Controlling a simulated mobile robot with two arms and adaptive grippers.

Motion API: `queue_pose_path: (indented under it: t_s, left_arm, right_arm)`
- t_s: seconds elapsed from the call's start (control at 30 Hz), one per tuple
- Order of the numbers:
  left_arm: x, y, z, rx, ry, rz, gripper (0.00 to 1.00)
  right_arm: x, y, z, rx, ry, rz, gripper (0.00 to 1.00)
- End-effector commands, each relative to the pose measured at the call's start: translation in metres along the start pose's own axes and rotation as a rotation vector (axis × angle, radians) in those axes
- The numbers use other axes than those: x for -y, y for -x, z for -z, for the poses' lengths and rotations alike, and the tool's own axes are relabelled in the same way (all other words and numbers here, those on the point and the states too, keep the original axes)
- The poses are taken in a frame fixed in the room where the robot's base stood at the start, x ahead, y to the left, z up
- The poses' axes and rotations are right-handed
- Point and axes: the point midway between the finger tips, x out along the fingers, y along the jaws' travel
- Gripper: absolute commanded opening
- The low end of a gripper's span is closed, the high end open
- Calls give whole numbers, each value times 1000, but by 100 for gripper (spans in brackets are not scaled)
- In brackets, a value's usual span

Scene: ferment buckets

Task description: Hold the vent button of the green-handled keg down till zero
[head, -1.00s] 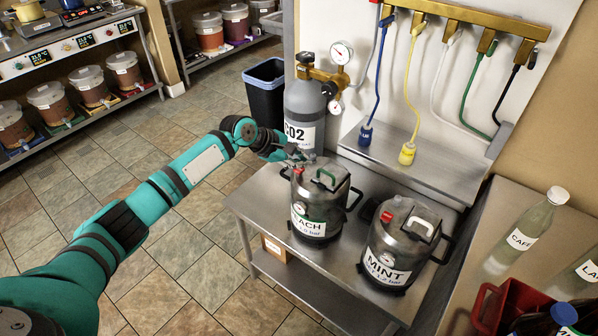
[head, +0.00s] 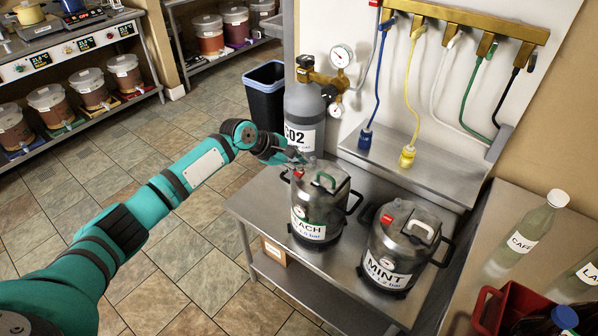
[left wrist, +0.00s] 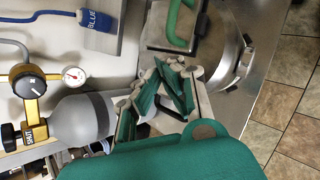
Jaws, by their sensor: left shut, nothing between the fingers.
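The green-handled keg (head: 320,212) is a grey metal keg with a label partly reading "EACH". It stands upright on the steel table (head: 262,203), its green handle (head: 326,179) on top. A small red part (head: 298,173), which looks like its vent button, shows at the lid's left side. My left gripper (head: 298,157) is shut and empty, its fingertips just above that red part; I cannot tell whether they touch it. The left wrist view shows the closed fingers (left wrist: 168,90) beside the keg lid (left wrist: 222,50) and green handle (left wrist: 180,25); the button is hidden there. My right gripper is out of view.
The white-handled MINT keg (head: 400,250) stands to the right on the same table. A CO2 cylinder (head: 304,108) with gauges stands behind my gripper. Blue and yellow hose ends (head: 407,156) hang behind the kegs. Bottles and a red crate are at the right.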

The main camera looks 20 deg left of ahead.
Motion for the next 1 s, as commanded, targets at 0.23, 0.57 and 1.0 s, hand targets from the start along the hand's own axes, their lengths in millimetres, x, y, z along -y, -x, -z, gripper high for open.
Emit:
queue_pose_path:
  t_s: [0.23, 0.57, 1.0]
  left_arm:
    - [0, 0, 0, 0, 0, 0, 0]
    - [4, -4, 3, 0, 2, 0, 0]
    - [4, -6, 4, 0, 0, 0, 0]
  right_arm:
    - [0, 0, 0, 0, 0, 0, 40]
    - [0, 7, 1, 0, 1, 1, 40]
    - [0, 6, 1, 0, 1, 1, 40]
